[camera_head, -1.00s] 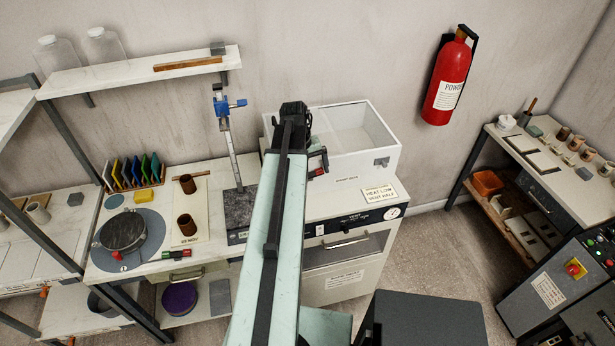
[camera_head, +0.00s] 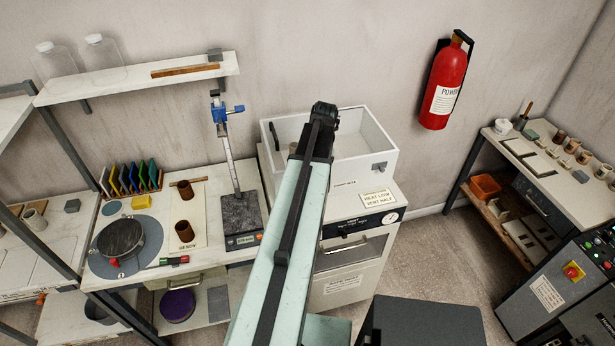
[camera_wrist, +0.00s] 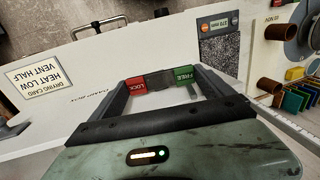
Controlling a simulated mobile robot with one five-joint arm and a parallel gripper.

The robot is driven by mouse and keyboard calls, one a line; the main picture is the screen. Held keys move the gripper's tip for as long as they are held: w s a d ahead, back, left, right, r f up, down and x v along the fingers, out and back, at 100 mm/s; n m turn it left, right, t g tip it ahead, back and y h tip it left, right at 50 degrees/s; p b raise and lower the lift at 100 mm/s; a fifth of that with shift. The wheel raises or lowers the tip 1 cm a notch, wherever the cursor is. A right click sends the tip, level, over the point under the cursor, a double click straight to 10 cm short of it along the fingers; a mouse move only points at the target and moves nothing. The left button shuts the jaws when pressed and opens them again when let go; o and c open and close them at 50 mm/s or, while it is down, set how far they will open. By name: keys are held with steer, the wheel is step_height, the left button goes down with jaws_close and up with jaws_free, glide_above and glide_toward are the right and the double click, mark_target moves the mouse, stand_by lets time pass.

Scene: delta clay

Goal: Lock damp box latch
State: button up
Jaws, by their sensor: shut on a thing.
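The damp box is the white open-topped box (camera_head: 365,172) on the cabinet in the head view. Its white front wall (camera_wrist: 60,120) fills much of the upside-down wrist view. The latch (camera_wrist: 166,79) has a red LOCK label and a green FREE label, between my fingers. My gripper (camera_wrist: 165,80) is shut on the latch there. Its exact grip and the slider's position are hard to tell. In the head view my arm hides the fingers and the latch.
A white cabinet (camera_head: 345,285) with a dial and drying-card sign stands under the box. A fire extinguisher (camera_head: 446,85) hangs right. Floor (camera_head: 425,245) right of the cabinet is clear.

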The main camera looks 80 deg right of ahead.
steer(key=o, duration=1.1)
steer(key=r+p, duration=0.2)
steer(key=s+r+p, duration=0.1)
steer(key=r+p, duration=0.4)
steer(key=shift+s+d+r+p, duration=0.2)
steer(key=shift+d+r+p, duration=0.1)
steer(key=shift+p, duration=0.05)
